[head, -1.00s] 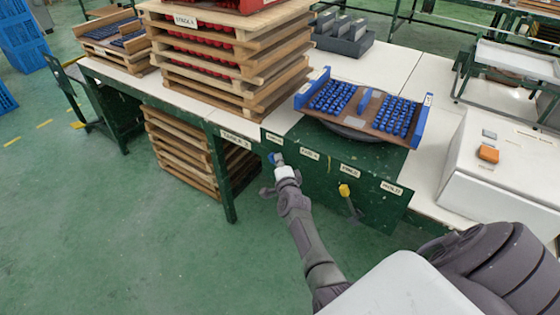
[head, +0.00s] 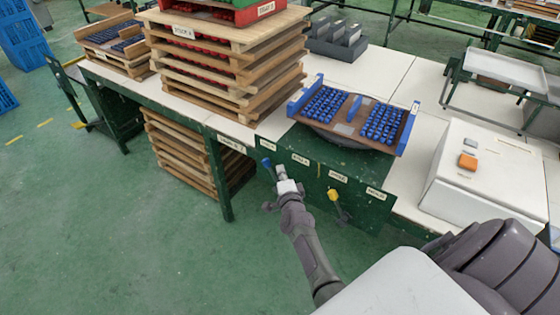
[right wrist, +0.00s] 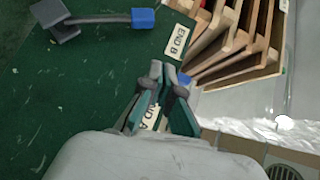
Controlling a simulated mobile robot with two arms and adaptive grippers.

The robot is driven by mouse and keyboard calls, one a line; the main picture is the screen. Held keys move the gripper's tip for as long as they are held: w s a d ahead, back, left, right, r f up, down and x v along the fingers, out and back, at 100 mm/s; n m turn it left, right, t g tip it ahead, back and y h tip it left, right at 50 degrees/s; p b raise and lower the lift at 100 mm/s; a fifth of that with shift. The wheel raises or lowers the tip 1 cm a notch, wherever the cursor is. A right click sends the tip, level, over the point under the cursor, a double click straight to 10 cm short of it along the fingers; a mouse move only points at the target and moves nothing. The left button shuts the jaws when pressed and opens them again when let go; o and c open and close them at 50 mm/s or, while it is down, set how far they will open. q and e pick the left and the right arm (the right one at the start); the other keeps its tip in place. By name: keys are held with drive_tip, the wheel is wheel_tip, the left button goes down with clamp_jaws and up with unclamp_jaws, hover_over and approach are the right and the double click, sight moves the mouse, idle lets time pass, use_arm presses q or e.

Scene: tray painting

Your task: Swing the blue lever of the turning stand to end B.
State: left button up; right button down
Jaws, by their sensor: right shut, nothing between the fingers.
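The blue lever's blue tip (head: 267,162) shows on the green front of the turning stand, just below the leftmost label. In the right wrist view the lever (right wrist: 143,18) has a grey rod running from a dark pivot block, and its blue end points toward the END B label (right wrist: 178,41), beside it. My right gripper (head: 281,173) is shut and empty, to the right of the blue tip. In the wrist view its fingers (right wrist: 168,78) are apart from the lever and partly cover the END A label (right wrist: 152,117). My left gripper is out of view.
A tray (head: 345,131) with blue parts and blue ends sits on the stand. A yellow-knobbed lever (head: 333,194) hangs to the right on the green front. Stacked wooden pallets (head: 220,90) stand at left. A white box (head: 490,180) stands at right. The floor in front is clear.

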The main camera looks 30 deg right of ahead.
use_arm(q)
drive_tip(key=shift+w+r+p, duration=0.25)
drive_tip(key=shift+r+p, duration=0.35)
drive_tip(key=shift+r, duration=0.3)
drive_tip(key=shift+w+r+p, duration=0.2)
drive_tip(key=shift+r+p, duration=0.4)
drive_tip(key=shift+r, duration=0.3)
use_arm(e)
drive_tip(key=shift+s+a+r, duration=0.3)
drive_tip(key=shift+s, duration=0.45)
drive_tip(key=shift+s+a+r, duration=0.25)
drive_tip(key=shift+s+r, duration=0.1)
drive_tip(key=shift+s, duration=0.4)
drive_tip(key=shift+s+a+r, duration=0.3)
drive_tip(key=shift+s, duration=0.45)
